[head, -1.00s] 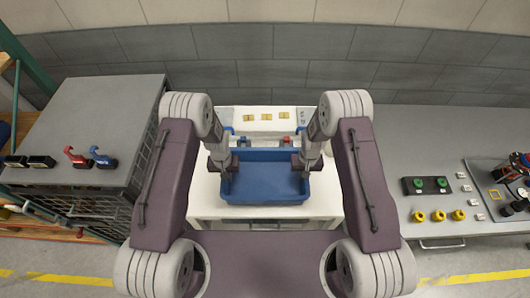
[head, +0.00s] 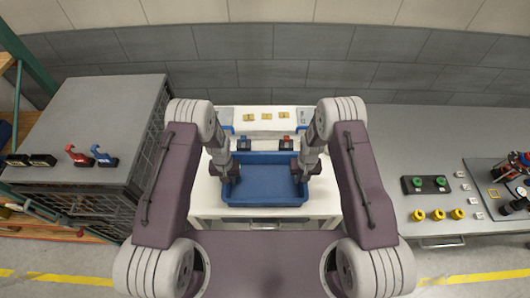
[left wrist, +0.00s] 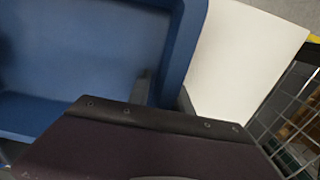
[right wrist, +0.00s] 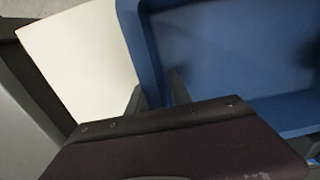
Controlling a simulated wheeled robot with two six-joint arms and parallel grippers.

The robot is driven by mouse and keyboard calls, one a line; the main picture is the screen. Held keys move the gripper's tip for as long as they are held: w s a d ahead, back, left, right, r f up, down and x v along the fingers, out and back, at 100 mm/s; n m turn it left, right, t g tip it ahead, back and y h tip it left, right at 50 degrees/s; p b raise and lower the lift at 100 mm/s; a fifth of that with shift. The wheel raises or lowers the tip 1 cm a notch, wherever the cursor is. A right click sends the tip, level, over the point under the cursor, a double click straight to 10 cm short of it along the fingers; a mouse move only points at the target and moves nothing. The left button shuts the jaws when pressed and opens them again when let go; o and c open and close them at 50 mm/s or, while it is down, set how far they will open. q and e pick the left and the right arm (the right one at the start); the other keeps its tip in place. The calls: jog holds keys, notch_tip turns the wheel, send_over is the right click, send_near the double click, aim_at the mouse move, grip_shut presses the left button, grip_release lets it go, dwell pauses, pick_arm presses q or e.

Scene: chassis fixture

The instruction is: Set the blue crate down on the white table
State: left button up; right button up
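The blue crate (head: 265,207) is empty and level over the white table (head: 322,202), near its middle; whether its base touches the tabletop is hidden. My left gripper (head: 234,172) is at the crate's left wall, fingers pointing down. In the left wrist view, its fingers (left wrist: 163,93) straddle the crate wall (left wrist: 185,40), one inside and one outside, close against it. My right gripper (head: 298,170) is at the right wall. In the right wrist view, its fingers (right wrist: 157,94) straddle that wall (right wrist: 135,40) the same way.
Small blue and red fixtures (head: 285,143) stand behind the crate, below a white ledge with yellow pieces (head: 267,116). A grey cabinet (head: 80,120) with red and blue clamps stands left. A grey bench (head: 400,140) with buttons and knobs stands right.

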pick_arm(q)
jog(key=shift+w+r, duration=0.15)
jog(key=shift+r, duration=0.05)
pick_arm(e)
jog(key=shift+w, duration=0.1)
pick_arm(q)
notch_tip(320, 180, up, 12)
jog(key=shift+f, duration=0.2)
pick_arm(e)
notch_tip(320, 180, up, 12)
dwell(0.5)
